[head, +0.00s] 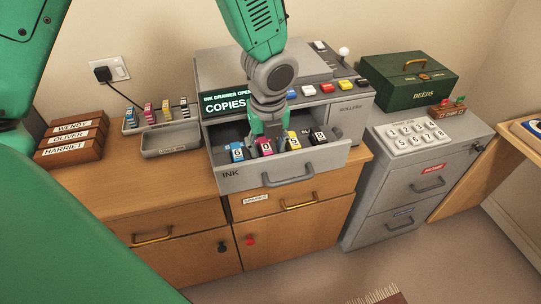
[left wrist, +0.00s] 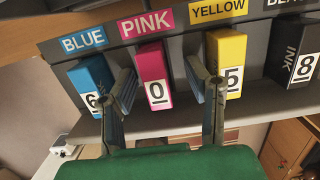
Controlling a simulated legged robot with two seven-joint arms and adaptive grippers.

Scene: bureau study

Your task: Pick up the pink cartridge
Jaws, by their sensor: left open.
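The pink cartridge (head: 265,148) stands in the open ink drawer (head: 229,174) between the blue cartridge (head: 237,152) and the yellow cartridge (head: 294,140). In the left wrist view the pink cartridge (left wrist: 153,72) shows a white label with a 0, under the PINK sign (left wrist: 146,23). My left gripper (head: 267,127) is over the drawer, pointing down. In the left wrist view its fingers (left wrist: 160,88) are open, one on each side of the pink cartridge, with gaps visible. Whether either finger touches a neighbouring cartridge is unclear. My right gripper is not in view.
A black cartridge (head: 318,135) stands at the drawer's right end. A grey tray (head: 171,140) and a rack of small coloured cartridges (head: 150,116) are left of the copier. A keypad (head: 412,135) and green deeds box (head: 408,79) stand right.

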